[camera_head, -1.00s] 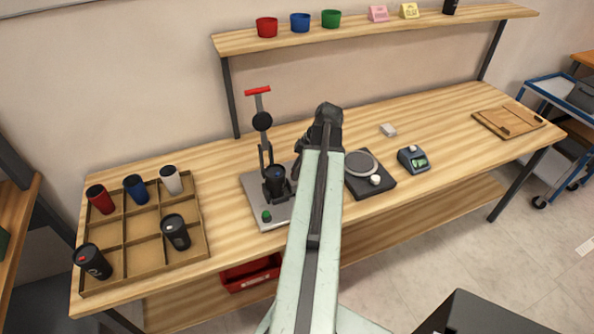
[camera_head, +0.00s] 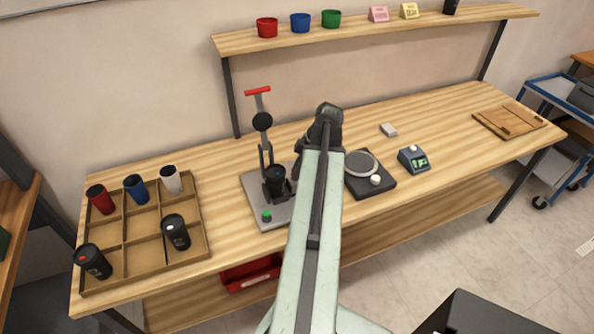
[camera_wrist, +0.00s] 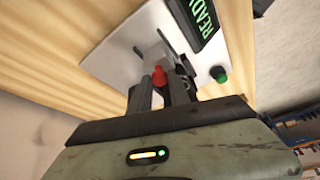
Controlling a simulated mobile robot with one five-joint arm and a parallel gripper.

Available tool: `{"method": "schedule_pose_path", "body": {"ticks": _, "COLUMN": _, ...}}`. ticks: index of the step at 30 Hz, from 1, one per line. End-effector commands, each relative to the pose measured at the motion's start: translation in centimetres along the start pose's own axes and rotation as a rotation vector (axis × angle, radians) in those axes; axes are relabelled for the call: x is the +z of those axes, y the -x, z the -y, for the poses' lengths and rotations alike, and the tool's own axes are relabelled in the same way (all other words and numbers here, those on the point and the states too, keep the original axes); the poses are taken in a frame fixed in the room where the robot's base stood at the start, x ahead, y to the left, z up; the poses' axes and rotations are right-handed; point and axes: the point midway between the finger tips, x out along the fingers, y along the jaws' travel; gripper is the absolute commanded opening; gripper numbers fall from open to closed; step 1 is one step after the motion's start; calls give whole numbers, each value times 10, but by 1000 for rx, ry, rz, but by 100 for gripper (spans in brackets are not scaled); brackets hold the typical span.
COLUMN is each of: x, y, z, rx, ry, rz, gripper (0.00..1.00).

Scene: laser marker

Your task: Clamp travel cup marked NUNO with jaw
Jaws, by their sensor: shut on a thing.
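A clamp station (camera_head: 255,205) stands on the bench, with a grey base, a tall lever with a red top (camera_head: 258,91) and a green button (camera_head: 267,217). A dark travel cup (camera_head: 276,179) appears to stand in it; no name is readable. My gripper is mostly hidden behind my arm in the head view, close to the station's right side. In the wrist view my gripper (camera_wrist: 162,90) is shut on a small red knob (camera_wrist: 159,75) above a pale plate. A green READY display (camera_wrist: 197,20) and the green button (camera_wrist: 219,74) are beyond it.
A divided wooden tray (camera_head: 150,257) on the left holds several cups, including a black one (camera_head: 93,262) at its front corner. A round-plated device (camera_head: 365,165) and a small meter (camera_head: 414,159) stand right of my arm. A wooden board (camera_head: 509,121) lies at the far right.

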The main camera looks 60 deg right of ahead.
Motion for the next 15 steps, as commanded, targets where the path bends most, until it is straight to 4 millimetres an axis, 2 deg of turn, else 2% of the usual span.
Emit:
{"method": "schedule_pose_path", "body": {"ticks": 7, "x": -11, "y": -5, "z": 6, "rx": -2, "ry": 1, "rz": 0, "gripper": 0}}
{"method": "schedule_pose_path", "body": {"ticks": 13, "x": -10, "y": -4, "z": 5, "rx": -1, "ry": -1, "rz": 0, "gripper": 0}}
{"method": "schedule_pose_path", "body": {"ticks": 14, "x": -10, "y": -4, "z": 5, "rx": -1, "ry": -1, "rz": 0, "gripper": 26}}
{"method": "schedule_pose_path", "body": {"ticks": 15, "x": -10, "y": -4, "z": 5, "rx": -1, "ry": -1, "rz": 0, "gripper": 37}}
